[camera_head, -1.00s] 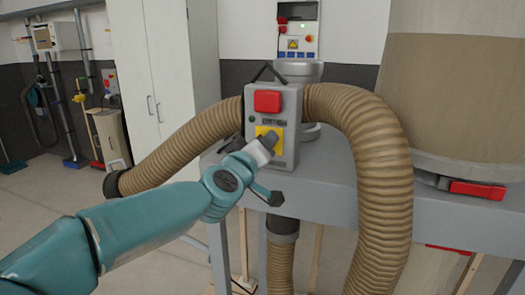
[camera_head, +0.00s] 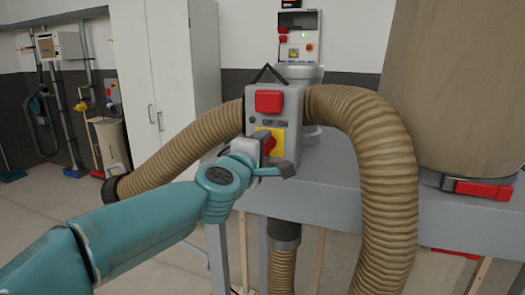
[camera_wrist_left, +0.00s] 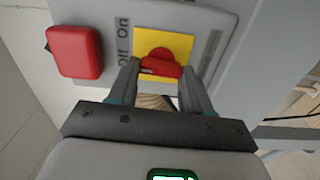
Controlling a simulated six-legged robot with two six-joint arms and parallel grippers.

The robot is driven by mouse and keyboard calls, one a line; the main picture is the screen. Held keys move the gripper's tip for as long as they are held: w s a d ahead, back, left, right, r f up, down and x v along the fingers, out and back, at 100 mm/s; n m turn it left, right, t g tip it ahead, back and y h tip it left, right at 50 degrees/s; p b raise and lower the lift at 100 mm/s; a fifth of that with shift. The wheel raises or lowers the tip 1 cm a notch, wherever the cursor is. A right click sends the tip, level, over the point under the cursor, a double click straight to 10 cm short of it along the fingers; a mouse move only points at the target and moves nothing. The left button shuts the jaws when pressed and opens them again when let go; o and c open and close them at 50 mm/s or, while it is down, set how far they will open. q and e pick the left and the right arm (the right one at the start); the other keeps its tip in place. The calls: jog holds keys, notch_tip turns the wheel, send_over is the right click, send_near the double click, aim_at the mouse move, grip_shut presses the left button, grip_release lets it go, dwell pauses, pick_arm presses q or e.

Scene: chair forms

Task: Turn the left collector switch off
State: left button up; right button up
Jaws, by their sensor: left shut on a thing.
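A grey switch box (camera_head: 291,112) stands at the edge of the grey bench. It has a big red button (camera_head: 269,101) on top and a red rotary knob (camera_head: 270,146) on a yellow plate below, with "Off" and "On" printed between them. In the left wrist view the knob (camera_wrist_left: 160,62) is between the fingers of my left gripper (camera_wrist_left: 160,72), which is shut on it. In the head view my left gripper (camera_head: 266,158) reaches the knob from the left and hides part of it. Which way the knob points is unclear. My right gripper is not seen.
A thick ribbed tan hose (camera_head: 372,160) loops right of the box, and another (camera_head: 185,150) runs left. A large tan collector bag (camera_head: 455,110) with a red latch (camera_head: 482,189) stands on the right. The grey bench (camera_head: 330,188) lies below the box. A white cabinet (camera_head: 140,60) is behind left.

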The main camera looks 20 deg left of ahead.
pick_arm(q)
jog(key=shift+f+n, duration=0.3)
jog(key=shift+n, duration=0.1)
jog(key=o, duration=1)
jog(key=shift+o, duration=0.3)
jog(key=shift+s+a+r, duration=0.15)
jog(key=shift+s+r, duration=0.1)
jog(key=shift+w, duration=0.1)
jog(key=s, duration=1.6)
jog(key=shift+s+a+b, duration=0.15)
jog(key=shift+a+b, duration=0.1)
jog(key=shift+b, duration=0.15)
jog(key=shift+s, duration=0.1)
